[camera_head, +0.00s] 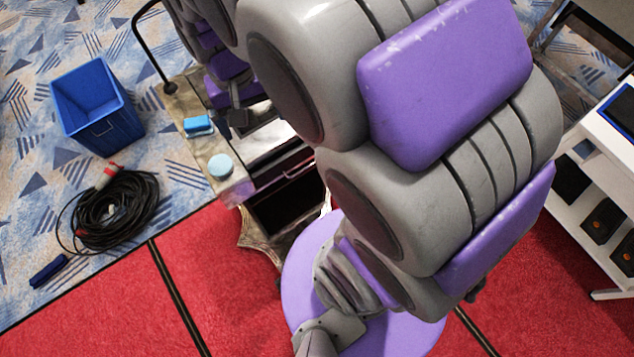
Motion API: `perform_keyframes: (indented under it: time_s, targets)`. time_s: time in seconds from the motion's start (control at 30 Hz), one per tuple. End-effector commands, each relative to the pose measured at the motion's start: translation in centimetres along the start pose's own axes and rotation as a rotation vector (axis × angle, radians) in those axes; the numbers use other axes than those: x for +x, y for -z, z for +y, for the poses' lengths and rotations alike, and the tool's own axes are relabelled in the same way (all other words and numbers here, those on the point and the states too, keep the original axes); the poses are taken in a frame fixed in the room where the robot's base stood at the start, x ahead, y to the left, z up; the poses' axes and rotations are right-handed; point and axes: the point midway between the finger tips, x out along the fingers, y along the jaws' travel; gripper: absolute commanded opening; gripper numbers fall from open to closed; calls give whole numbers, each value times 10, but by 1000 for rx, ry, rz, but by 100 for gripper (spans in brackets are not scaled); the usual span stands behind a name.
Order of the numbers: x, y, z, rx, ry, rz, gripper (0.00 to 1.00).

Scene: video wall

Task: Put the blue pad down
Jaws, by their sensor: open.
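A small blue rectangular pad (198,125) lies on the left part of a worn pale table top (232,190). My gripper (230,124) is just right of the pad, over the same table, with a small gap showing between them in the picture. Its fingers are partly in shade and small in view; it is open with nothing seen between them. My large grey and purple arm links hide the right part of the table.
A light-blue round object (220,166) sits near the table's front corner. A blue bin (98,108), a coiled black cable (115,208) and red carpet (200,270) are on the floor. A white shelf (590,135) stands at right.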

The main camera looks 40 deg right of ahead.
Motion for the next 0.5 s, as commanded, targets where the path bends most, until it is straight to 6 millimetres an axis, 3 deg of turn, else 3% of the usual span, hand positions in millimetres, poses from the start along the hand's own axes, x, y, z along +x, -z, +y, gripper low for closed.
perform_keyframes:
  time_s: [0.1, 0.3, 0.5]
  targets:
    - [-1, -47, 20, -47, 6, -29, 100]
    - [8, -119, 43, -140, 19, -80, 100]
    - [18, -162, 54, -205, 27, -111, 100]
